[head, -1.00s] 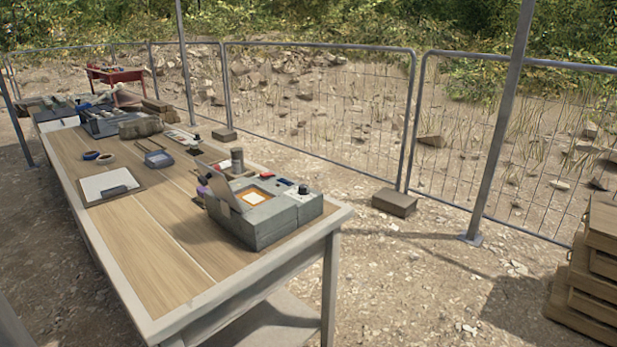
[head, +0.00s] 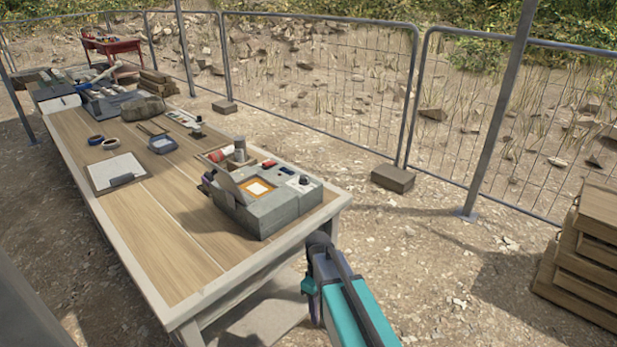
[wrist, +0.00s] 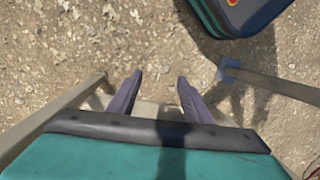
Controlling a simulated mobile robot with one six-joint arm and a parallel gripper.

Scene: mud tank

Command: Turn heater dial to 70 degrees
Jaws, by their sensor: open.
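The grey heater unit (head: 267,206) sits at the near right end of the wooden table in the head view. Its lid stands tilted open on the left, over an orange-edged window with a white centre. A small dark dial (head: 304,181) is on its upper right face; its setting is too small to read. My arm reaches in at the lower right of the head view, beyond the table's end and apart from the heater. In the wrist view my gripper (wrist: 154,92) is open, with two dark fingers apart and nothing between them, above gravel. The heater is not in the wrist view.
The table (head: 150,240) also holds a clipboard (head: 117,171), tape rolls and a small tray. Its near left part is bare. A metal fence (head: 320,85) runs behind, a pole (head: 497,110) stands at right, and wooden crates (head: 585,260) are stacked at far right.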

